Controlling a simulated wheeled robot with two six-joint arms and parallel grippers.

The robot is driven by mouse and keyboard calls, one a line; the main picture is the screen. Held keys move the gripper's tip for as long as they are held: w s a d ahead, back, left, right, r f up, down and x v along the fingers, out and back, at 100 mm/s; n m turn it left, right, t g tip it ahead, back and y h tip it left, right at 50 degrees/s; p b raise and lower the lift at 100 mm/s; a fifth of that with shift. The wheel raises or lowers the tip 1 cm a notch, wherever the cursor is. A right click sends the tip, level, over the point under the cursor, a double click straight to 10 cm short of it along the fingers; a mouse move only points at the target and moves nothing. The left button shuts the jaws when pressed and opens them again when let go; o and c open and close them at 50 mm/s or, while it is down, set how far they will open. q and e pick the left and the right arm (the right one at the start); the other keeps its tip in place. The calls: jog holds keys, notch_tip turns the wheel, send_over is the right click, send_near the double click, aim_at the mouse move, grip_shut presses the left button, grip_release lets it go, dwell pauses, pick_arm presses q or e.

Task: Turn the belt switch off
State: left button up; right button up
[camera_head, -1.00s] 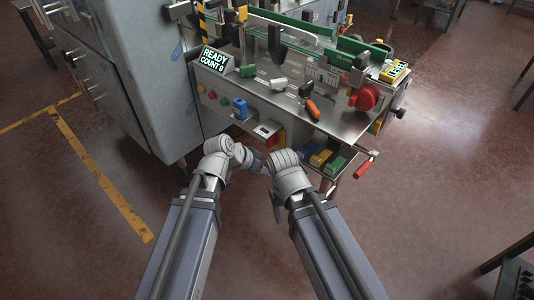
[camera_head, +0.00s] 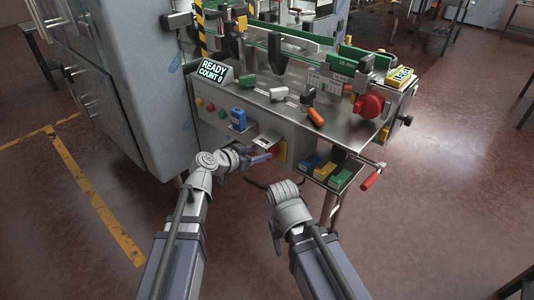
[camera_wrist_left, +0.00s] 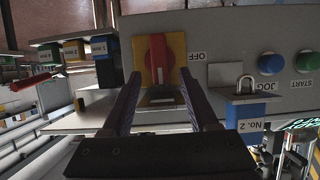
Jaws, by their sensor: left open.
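The belt switch (camera_wrist_left: 158,58) is a red rotary handle on a yellow plate, with an upside-down OFF label to its right in the left wrist view. Its handle lies up-and-down there, with a pale mark at its lower end. In the head view, only part of its red and yellow (camera_head: 281,148) shows on the panel front. My left gripper (camera_head: 264,157) is open in front of the panel; in the wrist view its fingers lie either side of the handle. Contact cannot be told. My right gripper (camera_head: 277,241) hangs low, its fingers mostly hidden.
A blue padlock tagged No. 2 (camera_wrist_left: 246,112) is beside the switch, near JOG (camera_wrist_left: 271,65) and START (camera_wrist_left: 307,62) buttons. A small shelf of coloured blocks (camera_head: 338,182) and a red-handled crank (camera_head: 372,177) stick out at right. Floor below is clear.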

aim_at(271, 151)
pick_arm(q)
jog(key=b+x, duration=0.1)
jog(key=x, duration=0.3)
jog(key=shift+w+d+f, duration=0.15)
jog(key=shift+w, duration=0.05)
grip_shut()
dwell(0.4)
